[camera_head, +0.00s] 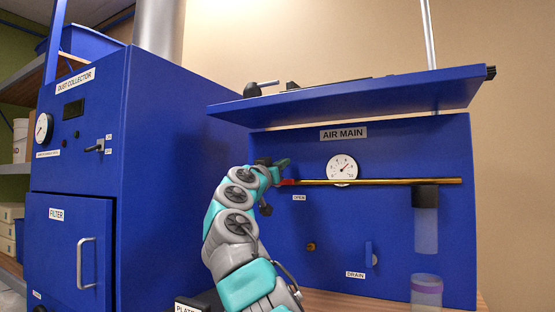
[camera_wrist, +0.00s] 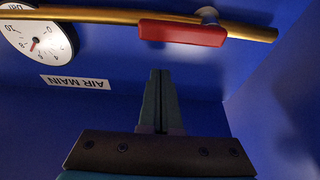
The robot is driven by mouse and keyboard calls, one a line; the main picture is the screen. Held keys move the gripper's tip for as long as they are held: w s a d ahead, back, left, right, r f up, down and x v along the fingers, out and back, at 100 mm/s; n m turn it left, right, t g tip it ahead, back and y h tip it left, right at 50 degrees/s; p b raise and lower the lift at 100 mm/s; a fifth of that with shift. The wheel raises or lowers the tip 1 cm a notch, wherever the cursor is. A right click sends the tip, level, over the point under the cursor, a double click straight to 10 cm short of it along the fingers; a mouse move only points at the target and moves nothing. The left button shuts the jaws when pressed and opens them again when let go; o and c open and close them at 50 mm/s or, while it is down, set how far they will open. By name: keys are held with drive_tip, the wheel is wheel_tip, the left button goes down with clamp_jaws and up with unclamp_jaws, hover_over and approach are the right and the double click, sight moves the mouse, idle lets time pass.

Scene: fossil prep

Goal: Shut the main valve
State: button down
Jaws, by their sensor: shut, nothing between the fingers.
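The main valve's red handle (camera_wrist: 182,33) lies roughly in line with the brass pipe (camera_wrist: 80,14) in the wrist view, near the pipe's end. In the head view only a small bit of the handle (camera_head: 288,182) shows beside my gripper, at the left end of the brass pipe (camera_head: 400,181). My gripper (camera_wrist: 160,73) is shut and empty, its fingertips pointing toward the handle with a visible gap in the wrist view. In the head view my gripper (camera_head: 282,164) is in front of the panel, just above the handle. An OPEN label (camera_head: 299,197) sits below.
The blue AIR MAIN panel (camera_head: 400,140) carries a round gauge (camera_head: 342,168), a DRAIN lever (camera_head: 369,254) and a clear filter bowl (camera_head: 426,232). A blue shelf (camera_head: 360,97) juts out above. The blue dust collector (camera_head: 160,180) stands close on the left.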

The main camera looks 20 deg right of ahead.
sight(283, 182)
drive_tip(key=shift+a+f+b, duration=0.1)
drive_tip(key=shift+f+b, duration=0.65)
drive_tip(key=shift+f, duration=1.05)
